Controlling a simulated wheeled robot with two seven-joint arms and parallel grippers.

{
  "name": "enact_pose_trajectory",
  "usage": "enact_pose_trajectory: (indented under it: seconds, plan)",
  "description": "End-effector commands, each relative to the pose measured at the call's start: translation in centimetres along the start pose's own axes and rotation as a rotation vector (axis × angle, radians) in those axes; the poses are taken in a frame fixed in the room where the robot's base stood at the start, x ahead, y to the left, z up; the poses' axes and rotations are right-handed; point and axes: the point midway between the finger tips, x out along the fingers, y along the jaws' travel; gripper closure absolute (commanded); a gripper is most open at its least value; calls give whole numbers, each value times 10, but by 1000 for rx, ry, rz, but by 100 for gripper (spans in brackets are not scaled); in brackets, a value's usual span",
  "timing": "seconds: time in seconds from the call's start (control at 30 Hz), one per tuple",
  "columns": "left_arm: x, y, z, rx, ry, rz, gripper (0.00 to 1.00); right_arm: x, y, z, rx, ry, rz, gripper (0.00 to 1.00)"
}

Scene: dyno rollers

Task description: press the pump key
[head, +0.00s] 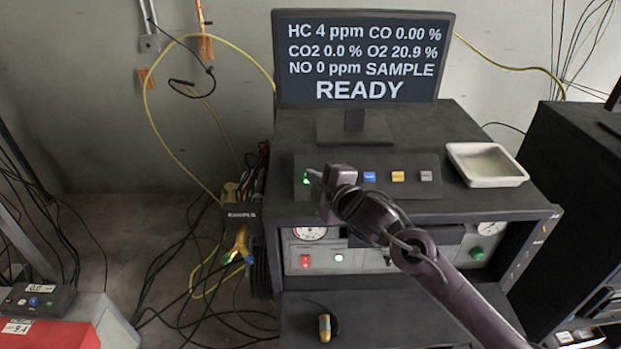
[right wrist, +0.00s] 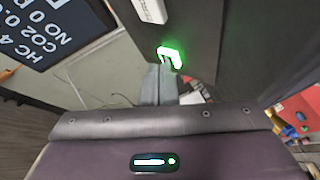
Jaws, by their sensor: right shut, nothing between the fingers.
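A dark key panel (head: 437,161) sits on top of the cabinet, below the monitor. Its leftmost key (head: 306,180) glows green, and it also shows lit in the right wrist view (right wrist: 171,56). Blue, orange and grey keys show farther right. I cannot read key labels, so I cannot tell by lettering which is the pump key. My right gripper (head: 315,175) is shut and empty, its fingertips (right wrist: 161,80) right by the green key; contact is not clear. The gripper and wrist hide part of the panel. My left gripper is not in view.
The monitor (head: 364,58) reads SAMPLE READY, with HC 4 ppm and O2 20.9 %. A pale tray (head: 487,164) lies right of the panel. Gauges and a red switch (head: 305,261) are on the cabinet front. Cables hang and lie at the left.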

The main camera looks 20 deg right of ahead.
Motion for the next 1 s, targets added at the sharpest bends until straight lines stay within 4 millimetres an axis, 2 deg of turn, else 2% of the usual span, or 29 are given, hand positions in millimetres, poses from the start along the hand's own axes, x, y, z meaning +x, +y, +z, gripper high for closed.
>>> enact_pose_trajectory:
  seconds: [0.53, 1.0]
  plan:
    - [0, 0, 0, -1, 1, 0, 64, 1, 0, 1, 0, 0, 0, 100]
    - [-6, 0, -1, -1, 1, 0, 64, -6, 5, -4, 0, 0, 0, 100]
